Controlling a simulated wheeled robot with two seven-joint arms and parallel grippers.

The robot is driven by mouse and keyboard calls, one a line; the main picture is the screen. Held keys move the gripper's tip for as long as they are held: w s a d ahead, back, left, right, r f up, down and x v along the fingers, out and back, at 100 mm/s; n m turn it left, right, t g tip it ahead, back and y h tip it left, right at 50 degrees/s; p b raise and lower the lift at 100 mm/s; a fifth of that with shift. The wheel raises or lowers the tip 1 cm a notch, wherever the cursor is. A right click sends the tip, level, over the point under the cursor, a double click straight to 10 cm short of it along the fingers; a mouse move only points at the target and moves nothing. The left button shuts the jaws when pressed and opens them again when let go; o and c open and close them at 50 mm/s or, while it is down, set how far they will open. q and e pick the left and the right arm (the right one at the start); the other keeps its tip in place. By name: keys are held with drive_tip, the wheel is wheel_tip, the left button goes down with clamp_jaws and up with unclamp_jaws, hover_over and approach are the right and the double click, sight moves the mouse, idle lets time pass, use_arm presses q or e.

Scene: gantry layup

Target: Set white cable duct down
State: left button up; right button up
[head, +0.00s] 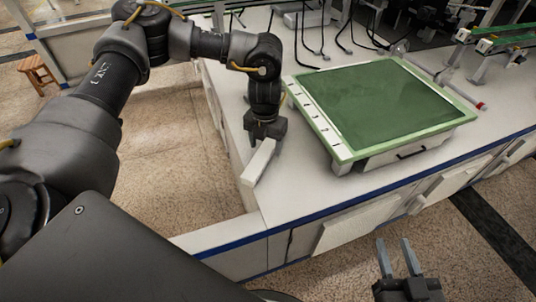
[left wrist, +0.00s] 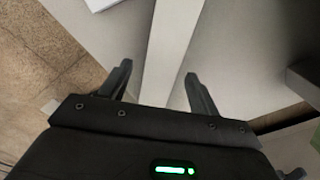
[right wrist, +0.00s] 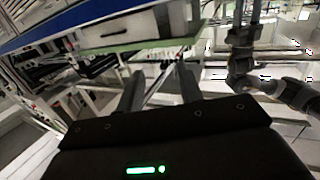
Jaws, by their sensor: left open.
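The white cable duct (head: 259,161) is a short pale bar lying on the white table top (head: 285,185), close to its left edge. In the left wrist view the duct (left wrist: 168,45) runs between the two fingers, with a gap on each side. My left gripper (head: 264,140) is over the far end of the duct, pointing down, and is open; its fingers also show in the left wrist view (left wrist: 157,85). My right gripper (head: 394,255) is open and empty, in front of the table's front edge. In the right wrist view its fingers (right wrist: 162,85) stand apart with nothing held.
A green-topped board (head: 385,103) with a light green frame stands on the table right of the duct. Black cables (head: 320,45) lie behind it. A wooden stool (head: 37,70) is on the floor at the far left. The table top between duct and board is clear.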

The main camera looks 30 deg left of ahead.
use_arm(q)
drive_tip(key=shift+f, duration=0.65)
drive_tip(key=c, duration=1.2)
use_arm(e)
drive_tip(key=shift+a+r+t+y, duration=0.3)
drive_tip(key=shift+r, duration=0.25)
use_arm(q)
drive_tip(key=shift+r, duration=0.15)
